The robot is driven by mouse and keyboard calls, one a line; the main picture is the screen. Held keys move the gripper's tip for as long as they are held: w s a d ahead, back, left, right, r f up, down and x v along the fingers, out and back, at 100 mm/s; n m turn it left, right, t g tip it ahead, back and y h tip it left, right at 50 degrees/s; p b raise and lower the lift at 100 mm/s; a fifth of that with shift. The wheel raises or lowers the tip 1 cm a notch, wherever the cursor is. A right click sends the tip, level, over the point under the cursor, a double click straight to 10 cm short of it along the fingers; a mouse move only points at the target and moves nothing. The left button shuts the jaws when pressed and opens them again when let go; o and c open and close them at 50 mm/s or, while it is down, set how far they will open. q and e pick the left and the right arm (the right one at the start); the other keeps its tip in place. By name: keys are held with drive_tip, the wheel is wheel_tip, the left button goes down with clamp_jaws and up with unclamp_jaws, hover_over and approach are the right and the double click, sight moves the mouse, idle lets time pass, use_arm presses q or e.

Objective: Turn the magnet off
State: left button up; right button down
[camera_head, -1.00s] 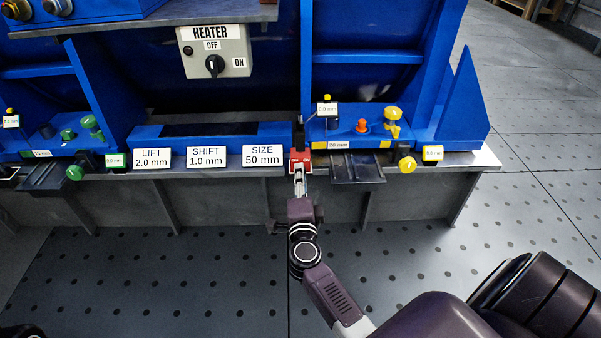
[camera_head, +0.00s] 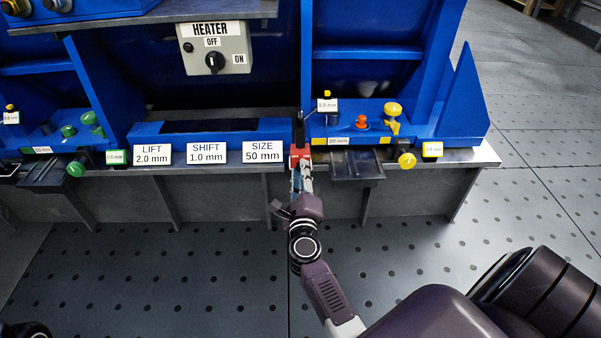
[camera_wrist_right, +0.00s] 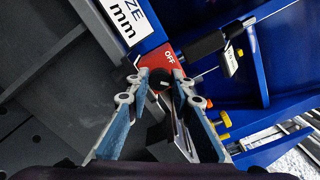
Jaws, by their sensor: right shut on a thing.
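The magnet's red block (camera_head: 300,150) sits at the front edge of the bench, just right of the SIZE 50 mm sign. In the right wrist view, the red face (camera_wrist_right: 166,56) carries the word OFF. A small dark knob (camera_wrist_right: 158,80) is between the fingertips, in front of the red face. My right gripper (camera_head: 300,170) reaches up to the block from below in the head view. In the right wrist view, its blue-grey fingers (camera_wrist_right: 160,75) are shut on the knob and partly hide it.
A grey heater box (camera_head: 213,50) with a black switch hangs above. White LIFT, SHIFT and SIZE signs (camera_head: 207,154) stand to the left. A blue fixture with yellow knobs (camera_head: 406,160) and an orange knob (camera_head: 361,122) is close on the right. The floor in front is clear.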

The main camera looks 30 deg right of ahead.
idle(0.3)
drive_tip(key=c, duration=1.7)
unclamp_jaws()
